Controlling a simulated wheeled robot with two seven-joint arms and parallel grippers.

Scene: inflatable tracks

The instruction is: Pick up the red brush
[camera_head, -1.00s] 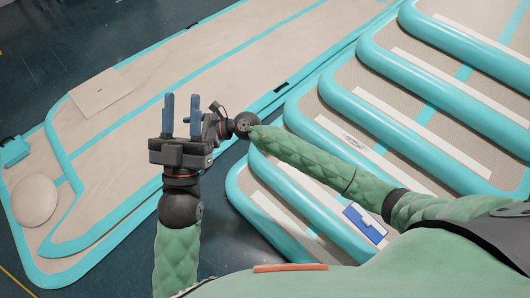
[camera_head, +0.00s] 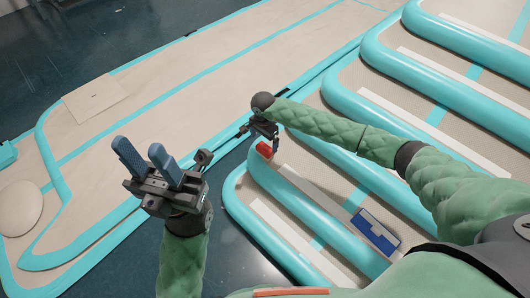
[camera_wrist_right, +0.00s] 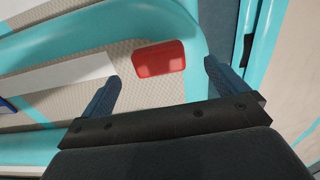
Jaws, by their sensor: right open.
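In the right wrist view the red brush (camera_wrist_right: 158,59) lies on the beige mesh beside a turquoise tube, ahead of and between the two fingers. My right gripper (camera_head: 263,138) is just above and beside it, pointing down. Its fingers (camera_wrist_right: 161,74) are spread apart, with nothing between them. My left gripper (camera_head: 138,149) is at the left, fingers up, open and empty.
Inflatable tracks (camera_head: 290,195) with turquoise tubes fill the right side. A blue and white flat object (camera_head: 376,229) lies on them, nearer to me. A large beige mat (camera_head: 215,95) with turquoise borders lies at the left, with dark floor (camera_head: 225,245) between.

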